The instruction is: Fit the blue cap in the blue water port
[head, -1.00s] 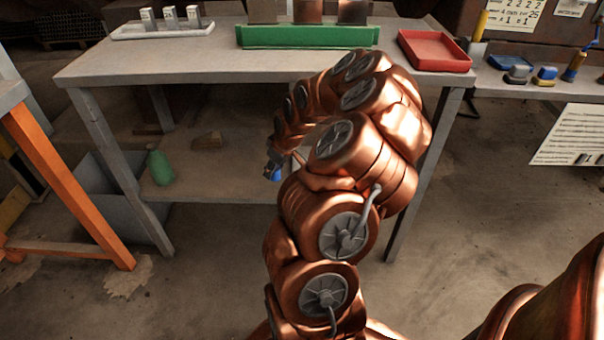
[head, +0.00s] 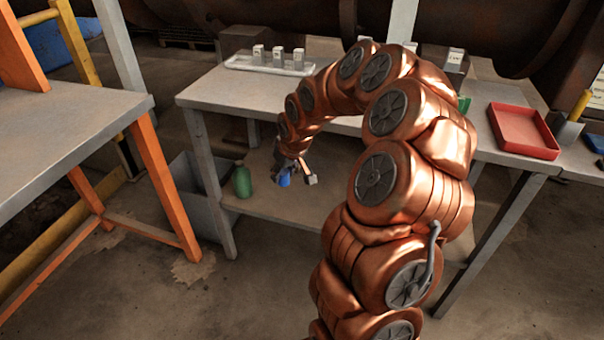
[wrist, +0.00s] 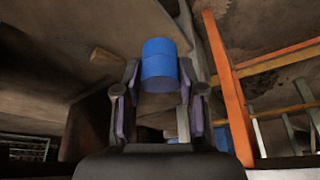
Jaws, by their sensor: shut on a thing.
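The blue cap (wrist: 160,65) is a short blue cylinder held between the two fingers of my gripper (wrist: 158,95) in the wrist view. In the head view the cap (head: 284,179) shows as a small blue spot below my gripper (head: 296,174), in front of the grey workbench's lower shelf. My gripper is shut on the cap and holds it in the air. I cannot make out the blue water port in either view.
The grey workbench (head: 205,98) carries a white tray (head: 240,65) with several small labelled blocks and a red tray (head: 525,130). A green bottle (head: 243,182) stands on its lower shelf. An orange-legged table (head: 70,125) is at left, with open floor between.

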